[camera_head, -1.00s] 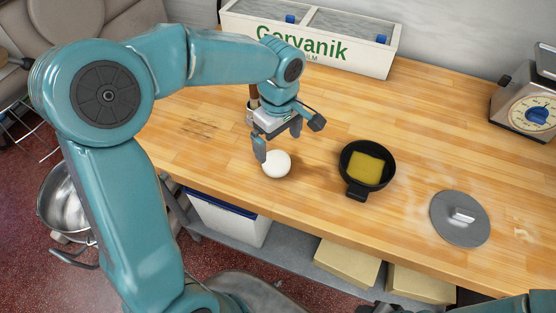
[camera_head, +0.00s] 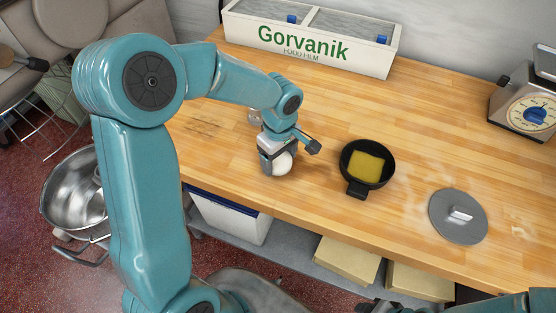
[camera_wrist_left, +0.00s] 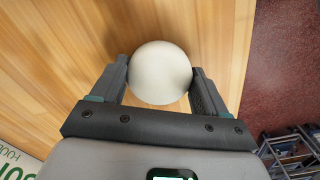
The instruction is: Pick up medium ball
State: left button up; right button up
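A smooth white ball (camera_head: 283,164) is near the front edge of the wooden worktop; it is the only ball I see. My left gripper (camera_head: 280,163) points down around it, one finger on each side. In the left wrist view the ball (camera_wrist_left: 160,73) fills the space between the fingertips (camera_wrist_left: 160,76), with no clear gap at either side, so the gripper looks shut on it. The ball appears at worktop level; its underside is hidden.
A black pan (camera_head: 353,178) with a yellow block (camera_head: 366,166) stands right of the ball. Farther right are a grey lid (camera_head: 445,228) and a scale (camera_head: 528,112). A Gorvanik film box (camera_head: 310,50) stands at the back. The worktop (camera_head: 430,130) behind the pan is clear.

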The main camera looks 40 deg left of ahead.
pick_arm(q)
jog(key=shift+s+r, duration=0.1)
jog(key=shift+c, duration=0.5)
jog(key=shift+r, duration=0.25)
notch_tip(320, 180, up, 20)
jog(key=shift+f, duration=0.25)
notch_tip(320, 180, up, 5)
jog(key=p, duration=0.5)
send_over(279, 165)
